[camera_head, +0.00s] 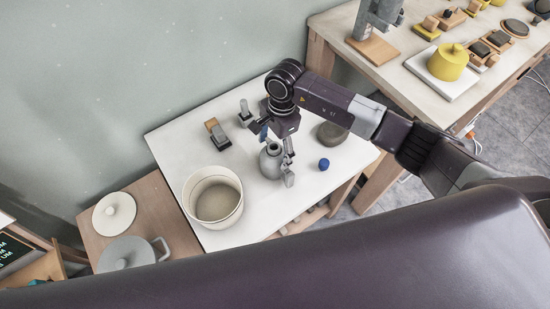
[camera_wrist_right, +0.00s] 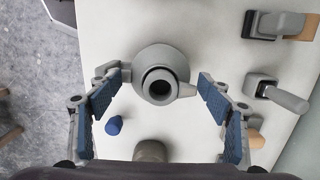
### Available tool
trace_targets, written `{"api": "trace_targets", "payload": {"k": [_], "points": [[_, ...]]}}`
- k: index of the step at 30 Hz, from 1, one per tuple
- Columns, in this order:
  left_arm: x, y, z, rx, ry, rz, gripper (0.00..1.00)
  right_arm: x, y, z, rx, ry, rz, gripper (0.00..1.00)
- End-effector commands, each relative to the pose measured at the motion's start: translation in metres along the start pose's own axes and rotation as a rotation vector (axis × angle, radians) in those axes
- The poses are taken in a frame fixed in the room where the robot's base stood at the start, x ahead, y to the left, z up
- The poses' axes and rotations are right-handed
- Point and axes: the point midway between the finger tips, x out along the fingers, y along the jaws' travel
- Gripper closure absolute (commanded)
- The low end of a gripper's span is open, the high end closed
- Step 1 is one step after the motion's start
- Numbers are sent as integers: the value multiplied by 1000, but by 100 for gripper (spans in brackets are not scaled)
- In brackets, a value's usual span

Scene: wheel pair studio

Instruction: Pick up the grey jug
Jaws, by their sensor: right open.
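The grey jug (camera_head: 271,163) stands upright on the white table (camera_head: 300,205). In the right wrist view the jug (camera_wrist_right: 160,72) shows from above, with its round dark mouth and a short spout or handle stub to the right. My right gripper (camera_head: 273,156) is above the jug, pointing down. Its two blue-padded fingers in the right wrist view (camera_wrist_right: 158,88) are spread wide, one on each side of the jug, with gaps visible. Part of the jug's upper side is hidden by the gripper in the head view. My left gripper is not in view.

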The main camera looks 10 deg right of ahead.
Motion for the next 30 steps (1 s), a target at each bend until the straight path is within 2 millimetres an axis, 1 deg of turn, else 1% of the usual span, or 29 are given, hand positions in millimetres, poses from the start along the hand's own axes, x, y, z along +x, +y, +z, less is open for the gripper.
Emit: {"api": "trace_targets", "payload": {"k": [6,25,26,30], "points": [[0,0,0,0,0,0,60,1,0,0,0,0,-1,28],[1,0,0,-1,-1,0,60,3,1,0,0,0,1,97],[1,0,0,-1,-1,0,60,3,1,0,0,0,1,100],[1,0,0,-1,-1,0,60,4,1,0,0,-1,2,100]]}}
